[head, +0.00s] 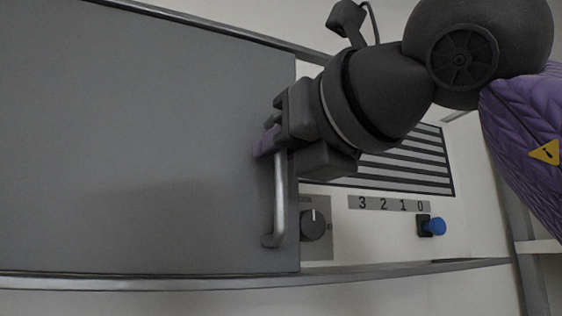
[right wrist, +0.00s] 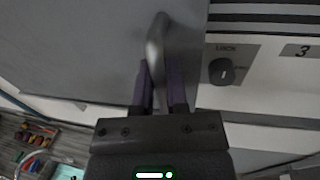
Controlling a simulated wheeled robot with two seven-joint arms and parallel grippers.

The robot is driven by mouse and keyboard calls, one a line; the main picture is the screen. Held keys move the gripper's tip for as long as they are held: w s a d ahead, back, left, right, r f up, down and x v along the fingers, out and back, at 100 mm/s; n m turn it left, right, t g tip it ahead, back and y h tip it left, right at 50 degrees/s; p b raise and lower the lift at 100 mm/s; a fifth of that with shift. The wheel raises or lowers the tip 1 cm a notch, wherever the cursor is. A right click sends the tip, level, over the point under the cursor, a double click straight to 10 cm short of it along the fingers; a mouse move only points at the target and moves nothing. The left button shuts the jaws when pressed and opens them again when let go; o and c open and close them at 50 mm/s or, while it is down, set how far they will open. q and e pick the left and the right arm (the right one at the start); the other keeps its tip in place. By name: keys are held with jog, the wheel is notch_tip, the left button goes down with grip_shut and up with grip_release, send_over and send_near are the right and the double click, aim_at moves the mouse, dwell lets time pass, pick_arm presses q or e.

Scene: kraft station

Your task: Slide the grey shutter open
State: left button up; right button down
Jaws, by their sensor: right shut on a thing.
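The grey shutter (head: 130,140) is a large flat panel that fills the left half of the head view. A metal bar handle (head: 280,200) stands upright near its right edge. My right gripper (head: 268,142) is shut on the upper part of this handle. In the right wrist view, the purple fingers of my right gripper (right wrist: 160,88) sit either side of the handle (right wrist: 157,40), in front of the shutter (right wrist: 90,45). Part of the handle is hidden behind the fingers. My left gripper is not in view.
Right of the shutter's edge is a white panel with a dark lock knob (head: 313,224), a number strip (head: 388,204), a blue knob (head: 434,226) and a striped grille (head: 410,165). Metal rails run above and below the shutter, the lower rail (head: 400,272) continuing right.

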jog(key=c, duration=0.7)
grip_release()
jog(key=shift+s, duration=0.1)
jog(key=b+v, duration=0.3)
jog(key=v, duration=0.7)
